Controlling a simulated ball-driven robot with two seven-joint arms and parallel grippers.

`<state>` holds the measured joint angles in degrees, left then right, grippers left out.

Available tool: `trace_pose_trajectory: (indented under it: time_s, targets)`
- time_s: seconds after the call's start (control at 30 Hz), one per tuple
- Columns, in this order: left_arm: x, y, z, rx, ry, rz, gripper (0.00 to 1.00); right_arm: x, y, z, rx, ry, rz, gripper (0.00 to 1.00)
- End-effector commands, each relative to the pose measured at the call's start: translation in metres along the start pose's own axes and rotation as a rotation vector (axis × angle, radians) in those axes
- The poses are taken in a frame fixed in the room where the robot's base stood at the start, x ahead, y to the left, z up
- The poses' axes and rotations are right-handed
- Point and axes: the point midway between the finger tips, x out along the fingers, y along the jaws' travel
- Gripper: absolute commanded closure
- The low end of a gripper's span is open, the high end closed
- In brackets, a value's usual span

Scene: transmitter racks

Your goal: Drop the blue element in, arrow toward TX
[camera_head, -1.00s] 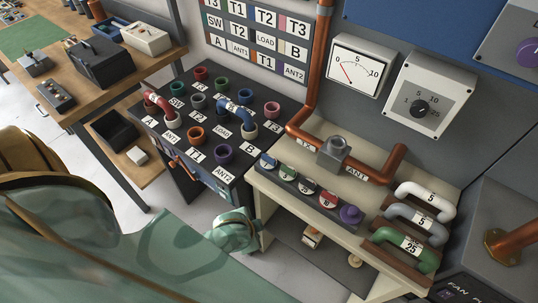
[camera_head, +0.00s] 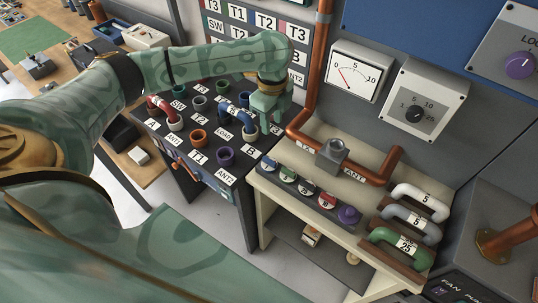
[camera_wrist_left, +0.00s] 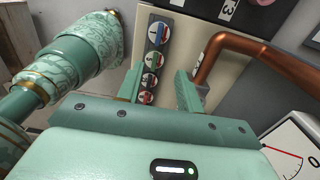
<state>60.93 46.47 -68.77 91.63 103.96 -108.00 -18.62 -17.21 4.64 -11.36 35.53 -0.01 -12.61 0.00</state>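The blue element (camera_head: 269,164) is the leftmost round piece in the dark holder on the cream bench; it also shows in the left wrist view (camera_wrist_left: 158,33) with a blue and white face. The grey socket block (camera_head: 332,151) sits on the copper pipe between the TX and ANT labels, its round mouth facing up. My left gripper (camera_head: 273,126) is open, above the patch panel's right edge, left of the socket. In the left wrist view its fingers (camera_wrist_left: 158,86) are apart with nothing between them. My right gripper is not in view.
The copper pipe (camera_head: 373,173) rises at both ends. Looped handles (camera_head: 421,201) stand at right. The patch panel (camera_head: 182,147) has tall jacks and cables.

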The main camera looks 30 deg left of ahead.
Motion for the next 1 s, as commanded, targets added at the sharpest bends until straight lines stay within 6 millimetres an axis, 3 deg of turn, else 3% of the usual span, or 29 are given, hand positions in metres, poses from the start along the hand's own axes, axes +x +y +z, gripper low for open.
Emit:
trace_pose_trajectory:
  time_s: [0.4, 0.67, 1.0]
  targets:
    - [0.094, 0.001, 0.001, -0.004, 0.003, 0.006, 0.64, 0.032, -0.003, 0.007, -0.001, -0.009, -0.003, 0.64]
    - [0.112, 0.001, 0.002, -0.004, 0.002, 0.003, 0.64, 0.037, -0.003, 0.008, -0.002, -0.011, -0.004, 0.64]
    - [0.16, 0.004, 0.006, -0.002, 0.002, 0.004, 0.64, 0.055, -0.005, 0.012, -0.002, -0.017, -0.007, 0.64]
